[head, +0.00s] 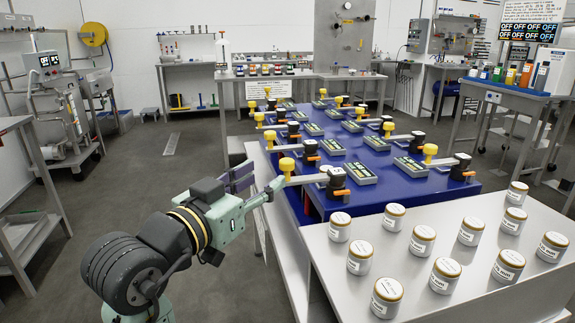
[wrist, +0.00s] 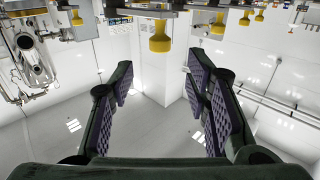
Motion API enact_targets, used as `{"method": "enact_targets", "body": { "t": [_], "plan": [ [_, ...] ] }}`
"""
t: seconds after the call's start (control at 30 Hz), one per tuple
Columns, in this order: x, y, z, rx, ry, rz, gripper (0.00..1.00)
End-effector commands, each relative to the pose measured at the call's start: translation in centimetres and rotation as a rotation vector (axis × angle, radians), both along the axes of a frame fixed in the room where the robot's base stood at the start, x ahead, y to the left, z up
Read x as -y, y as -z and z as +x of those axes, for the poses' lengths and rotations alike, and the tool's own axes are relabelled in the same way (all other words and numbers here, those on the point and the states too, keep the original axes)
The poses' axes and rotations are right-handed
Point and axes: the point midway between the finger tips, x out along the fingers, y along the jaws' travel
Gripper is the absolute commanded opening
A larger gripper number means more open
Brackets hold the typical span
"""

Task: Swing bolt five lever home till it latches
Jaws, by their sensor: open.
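Several swing levers stand in two rows on a blue table. Each has a yellow knob, a pale arm and a dark hub with an orange handle. The nearest lever's yellow knob (head: 287,166) points left over the table's edge, and its dark hub (head: 338,181) is to the right. My gripper (head: 259,182) is open and empty, just left of that knob. In the wrist view my gripper (wrist: 163,85) has its fingers spread, and a yellow knob (wrist: 160,38) shows beyond them, centred between them and apart from both. Lever numbers are unreadable here, so I cannot tell which is bolt five.
Small display boxes (head: 351,173) sit beside the levers on the blue table (head: 395,193). Several white jars (head: 387,297) stand on a grey bench (head: 350,262) at the front right. A wall screen (head: 518,30) reads "OFF" several times. Open floor (head: 150,180) lies to the left.

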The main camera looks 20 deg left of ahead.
Motion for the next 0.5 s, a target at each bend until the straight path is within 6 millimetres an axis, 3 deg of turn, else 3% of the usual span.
{"method": "enact_targets", "body": {
  "t": [0.3, 0.5],
  "plan": [
    [1.2, -0.2, 6.0, 0.0, 0.002, -0.001, 0.44],
    [1.7, -0.2, 8.4, 0.002, 0.0, -0.001, 0.44]
  ]
}}
